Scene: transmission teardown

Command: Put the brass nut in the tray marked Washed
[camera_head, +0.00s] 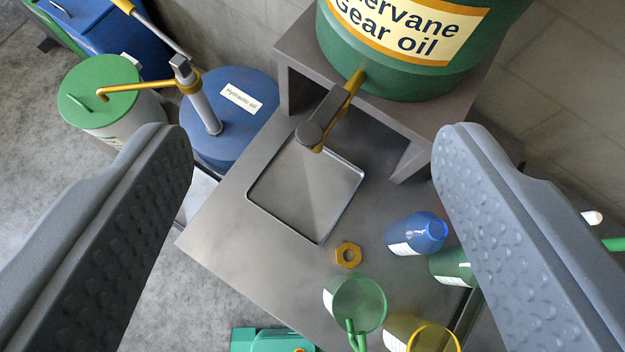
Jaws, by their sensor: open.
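A brass nut (348,255), a hexagonal ring, lies flat on the grey metal bench (225,215), below and right of the picture's middle. My gripper (312,140) is open and empty, its two grey studded fingers wide apart at left and right. The nut shows in the gap between the fingers, lower in the picture than their tips and apart from both. No tray marked Washed shows in this view. A shallow square tray (302,205) without a visible marking lies on the bench beneath a tap, just up and left of the nut.
A green gear oil drum (385,70) sits on a raised stand with its tap (325,120) over the shallow tray. A blue bottle (417,234), a green bottle (452,267), a green jug (358,302) and a yellow container (418,335) stand near the nut. A blue hydraulic oil drum (235,115) stands left.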

